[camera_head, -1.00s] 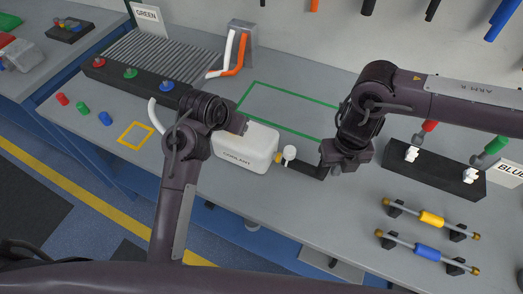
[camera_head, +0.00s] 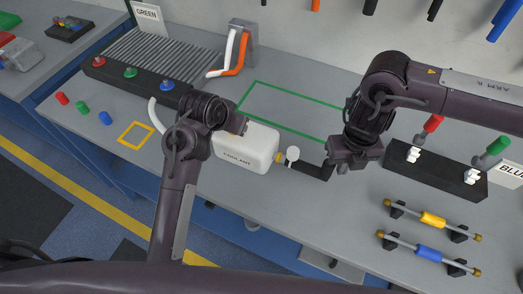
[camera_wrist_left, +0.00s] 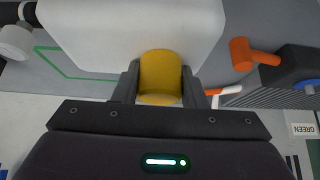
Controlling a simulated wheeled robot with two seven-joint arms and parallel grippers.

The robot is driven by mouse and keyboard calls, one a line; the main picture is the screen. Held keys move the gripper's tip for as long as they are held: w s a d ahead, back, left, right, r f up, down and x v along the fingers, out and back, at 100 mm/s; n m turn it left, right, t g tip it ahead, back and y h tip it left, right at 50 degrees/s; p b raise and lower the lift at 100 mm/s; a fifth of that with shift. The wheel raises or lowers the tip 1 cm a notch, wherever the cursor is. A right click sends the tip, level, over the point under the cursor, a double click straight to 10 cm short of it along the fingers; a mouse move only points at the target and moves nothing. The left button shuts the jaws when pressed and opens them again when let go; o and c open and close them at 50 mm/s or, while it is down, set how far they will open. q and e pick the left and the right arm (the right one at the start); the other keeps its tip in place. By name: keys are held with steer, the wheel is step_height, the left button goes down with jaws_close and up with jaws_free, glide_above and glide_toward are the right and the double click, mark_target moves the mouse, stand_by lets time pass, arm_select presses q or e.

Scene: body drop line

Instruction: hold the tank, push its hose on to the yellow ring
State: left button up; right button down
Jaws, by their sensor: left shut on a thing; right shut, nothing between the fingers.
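The white tank (camera_head: 245,150), lettered COOLANT, is on the grey bench below my left wrist. My left gripper (camera_wrist_left: 160,82) is shut on a yellow cylindrical part (camera_wrist_left: 160,75) at the tank's side; the arm mostly hides this grip in the head view. A small yellow ring (camera_head: 280,158) shows at the tank's right end, with a white round piece (camera_head: 292,154) beside it. Whether they touch is unclear. A white hose (camera_head: 154,115) curves out left of my left arm; its join to the tank is hidden. My right gripper (camera_head: 308,169) is shut and empty, just right of the white piece.
A green outline (camera_head: 290,112) marks the bench behind the tank, and a yellow square outline (camera_head: 136,134) lies at left. A dark block with colored buttons (camera_head: 130,73) stands back left. A dark rack (camera_head: 435,172) and yellow and blue rods (camera_head: 432,219) occupy the right.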

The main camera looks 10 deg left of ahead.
mark_target(328, 171)
steer(key=shift+w+a+r, duration=0.1)
steer(key=shift+r, duration=2.05)
steer(key=c, duration=2.1)
jaws_free()
steer(key=shift+o, duration=1)
steer(key=o, duration=0.5)
steer(key=shift+w+a+r+n, duration=0.1)
steer(key=shift+a+r+n, duration=0.15)
steer(key=shift+n, duration=0.35)
steer(key=shift+w+a+r+n, duration=0.1)
steer(key=shift+a+r+n, duration=0.15)
steer(key=shift+n, duration=0.35)
steer(key=shift+o, duration=1.4)
steer(key=n, duration=0.1)
steer(key=a+r+n, duration=0.1)
steer(key=n, duration=0.1)
steer(key=shift+w+r, duration=0.1)
steer(key=shift+w+a+r+n, duration=0.1)
steer(key=shift+a+r+n, duration=0.1)
steer(key=shift+n, duration=0.4)
steer(key=shift+a+r+n, duration=0.1)
steer(key=shift+r+n, duration=0.05)
steer(key=shift+n, duration=0.75)
step_height(328, 171, down, 12)
steer(key=shift+r, duration=0.1)
